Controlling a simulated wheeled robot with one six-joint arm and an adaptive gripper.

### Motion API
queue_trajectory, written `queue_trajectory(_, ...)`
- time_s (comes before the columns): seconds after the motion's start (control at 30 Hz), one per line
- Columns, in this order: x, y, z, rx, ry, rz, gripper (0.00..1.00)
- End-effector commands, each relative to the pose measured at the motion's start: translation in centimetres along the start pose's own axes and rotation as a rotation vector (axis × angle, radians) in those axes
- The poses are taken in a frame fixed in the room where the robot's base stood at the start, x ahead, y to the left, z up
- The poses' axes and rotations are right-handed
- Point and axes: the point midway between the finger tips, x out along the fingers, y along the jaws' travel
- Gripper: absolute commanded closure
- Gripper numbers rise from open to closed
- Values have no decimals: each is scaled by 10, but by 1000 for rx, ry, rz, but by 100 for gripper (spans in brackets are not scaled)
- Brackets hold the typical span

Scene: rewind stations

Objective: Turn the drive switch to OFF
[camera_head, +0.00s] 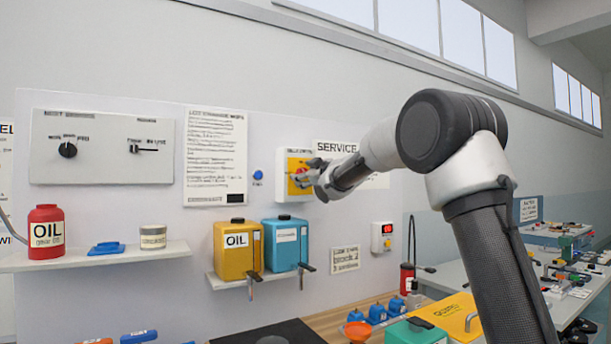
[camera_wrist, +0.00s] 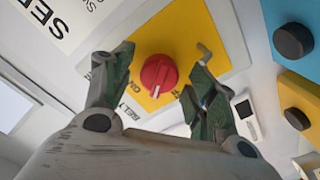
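The drive switch is a red round knob (camera_wrist: 158,75) with a white pointer line, on a yellow plate (camera_wrist: 190,30). The line points down in the wrist view. Dark lettering, partly hidden by the fingers, surrounds the knob; a word like "BELT" is readable. In the head view the switch box (camera_head: 282,185) hangs on the wall panel, its red knob partly behind my fingers. My gripper (camera_wrist: 166,62) is open, one finger left and one right of the knob in the wrist view. I see no clear contact; the depth gap is hard to judge.
Beside the box are a "SERVICE" sign (camera_head: 336,147) and a blue button (camera_head: 258,175). Below stand a yellow oil tank (camera_head: 238,250) and a blue tank (camera_head: 286,245). A control panel (camera_head: 101,148) with a black knob is at left. A bench with bottles lies below.

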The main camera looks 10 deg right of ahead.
Motion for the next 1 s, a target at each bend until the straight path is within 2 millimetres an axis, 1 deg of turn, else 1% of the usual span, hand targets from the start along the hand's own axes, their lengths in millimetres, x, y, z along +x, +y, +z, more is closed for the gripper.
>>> queue_trajectory(0.23, -1, 0, 0, 0, 1, 1, 42)
queue_trajectory(0.33, -8, 1, -1, 0, 1, 1, 42)
queue_trajectory(0.47, -31, 1, -2, -1, 2, 1, 42)
queue_trajectory(0.7, -85, 1, -1, 0, 0, 2, 42)
queue_trajectory(0.8, -102, 1, 0, 1, 1, 1, 42)
queue_trajectory(0.9, -113, 0, 0, 0, 0, 1, 42)
queue_trajectory(1.0, -119, 0, 0, 0, 0, 0, 42)
